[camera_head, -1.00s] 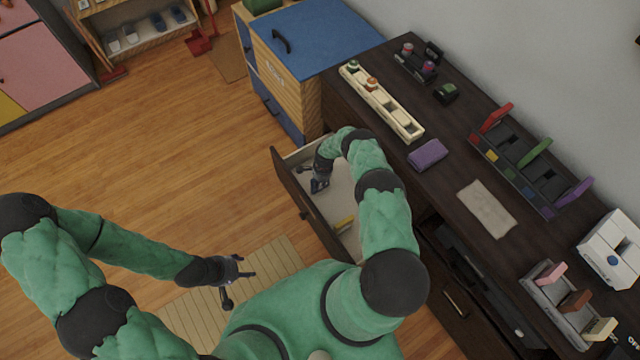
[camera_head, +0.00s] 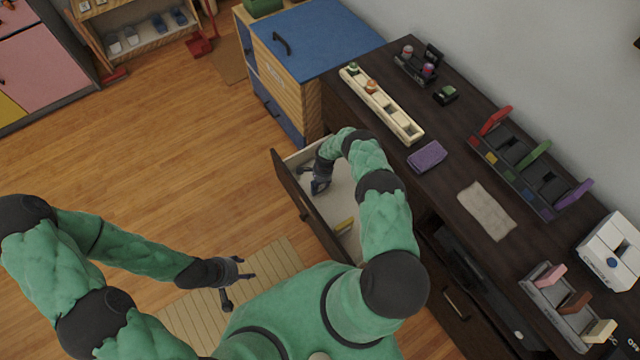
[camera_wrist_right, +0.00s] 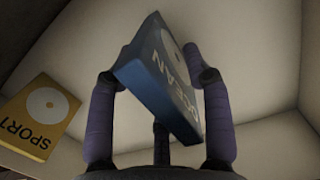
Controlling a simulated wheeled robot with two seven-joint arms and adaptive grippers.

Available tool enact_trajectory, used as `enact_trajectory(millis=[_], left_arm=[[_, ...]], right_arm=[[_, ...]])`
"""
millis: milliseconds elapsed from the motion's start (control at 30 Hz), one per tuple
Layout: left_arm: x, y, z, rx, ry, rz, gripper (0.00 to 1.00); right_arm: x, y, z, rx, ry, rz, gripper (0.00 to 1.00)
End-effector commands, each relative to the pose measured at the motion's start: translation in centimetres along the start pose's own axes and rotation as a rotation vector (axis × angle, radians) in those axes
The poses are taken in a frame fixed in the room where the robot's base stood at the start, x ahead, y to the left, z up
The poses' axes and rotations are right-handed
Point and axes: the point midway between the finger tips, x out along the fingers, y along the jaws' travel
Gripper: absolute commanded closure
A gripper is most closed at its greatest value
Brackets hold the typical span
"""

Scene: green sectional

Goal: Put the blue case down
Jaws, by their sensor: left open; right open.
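The blue case (camera_wrist_right: 160,85), lettered OCEAN, is inside the open drawer (camera_head: 290,192). It stands tilted between the fingers of my right gripper (camera_wrist_right: 160,95) in the right wrist view. The fingers are open on either side of it; whether they touch it I cannot tell. In the head view my right gripper (camera_head: 314,180) reaches down into the drawer, and the case is too small there to make out clearly. My left gripper (camera_head: 237,288) is open and empty above the striped mat, left of the drawer.
A blue-topped cabinet (camera_head: 320,40) stands behind.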

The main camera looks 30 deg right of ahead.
Motion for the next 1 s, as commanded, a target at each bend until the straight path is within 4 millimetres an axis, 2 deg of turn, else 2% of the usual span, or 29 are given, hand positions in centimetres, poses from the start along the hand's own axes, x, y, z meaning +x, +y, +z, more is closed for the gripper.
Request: enact_trajectory(millis=[33, 200, 500, 700, 1000], left_arm=[[-0.7, 0.2, 0.0, 0.0, 0.0, 0.0, 0.46], [-2.2, 0.8, 0.1, 0.0, 0.0, 0.0, 0.46], [-4.0, 1.4, 0.1, 0.0, 0.0, 0.0, 0.46], [-4.3, 1.5, 0.2, 0.0, 0.0, 0.0, 0.46], [-4.3, 1.5, 0.2, 0.0, 0.0, 0.0, 0.46]], right_arm=[[-1.4, -0.2, -0.1, 0.0, 0.002, -0.004, 0.5], [-5.0, -0.3, -0.2, 0.001, 0.004, -0.005, 0.5], [-10.1, -0.2, -0.1, 0.0, 0.002, -0.003, 0.5], [-11.4, -0.1, -0.1, 0.0, 0.002, -0.003, 0.5], [-11.5, -0.1, -0.1, 0.0, 0.002, -0.002, 0.5]])
